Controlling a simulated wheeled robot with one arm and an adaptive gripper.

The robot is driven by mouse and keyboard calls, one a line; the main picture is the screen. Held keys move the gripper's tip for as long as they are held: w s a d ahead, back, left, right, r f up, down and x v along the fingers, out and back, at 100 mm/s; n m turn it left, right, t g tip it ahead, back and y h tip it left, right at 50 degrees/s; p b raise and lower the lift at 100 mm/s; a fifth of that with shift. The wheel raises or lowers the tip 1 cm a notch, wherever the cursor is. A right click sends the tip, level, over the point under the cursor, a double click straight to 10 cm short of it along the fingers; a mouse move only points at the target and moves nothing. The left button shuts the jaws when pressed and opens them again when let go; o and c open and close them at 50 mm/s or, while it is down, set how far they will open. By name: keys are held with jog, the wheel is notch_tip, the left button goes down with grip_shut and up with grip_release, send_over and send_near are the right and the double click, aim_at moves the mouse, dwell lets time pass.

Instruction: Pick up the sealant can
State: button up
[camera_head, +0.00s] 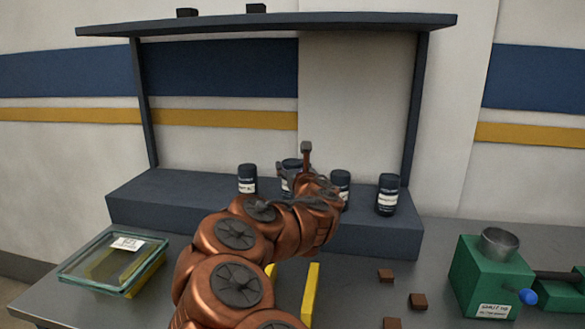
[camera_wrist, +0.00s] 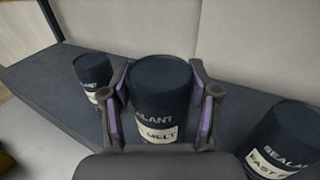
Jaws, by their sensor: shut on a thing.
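Several dark sealant cans with white labels stand in a row on the raised grey shelf step. My gripper (camera_wrist: 158,110) has its two fingers on opposite sides of the middle sealant can (camera_wrist: 160,82), shut on it. That can's label partly reads "SEALANT" and "MELT"; my gripper hides its lower part. In the head view this can (camera_head: 291,163) shows only partly behind my arm. One can (camera_wrist: 93,75) stands on its left, and another (camera_wrist: 283,138), labelled "EAST", on its right. I cannot tell whether the held can touches the shelf.
A can (camera_head: 388,195) stands at the shelf's right end. An overhead shelf (camera_head: 270,23) on posts spans above. A glass tray (camera_head: 112,262) sits at left, a green device (camera_head: 485,272) with a metal cup at right. Small brown blocks (camera_head: 418,301) lie on the table.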

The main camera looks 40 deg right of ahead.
jog(key=s+a+r+b, duration=0.1)
jog(key=s+a+b, duration=0.3)
jog(key=s+a, duration=0.4)
jog(key=shift+s+a+r, duration=0.2)
jog(key=shift+s+a, duration=0.05)
jog(key=shift+a, duration=0.5)
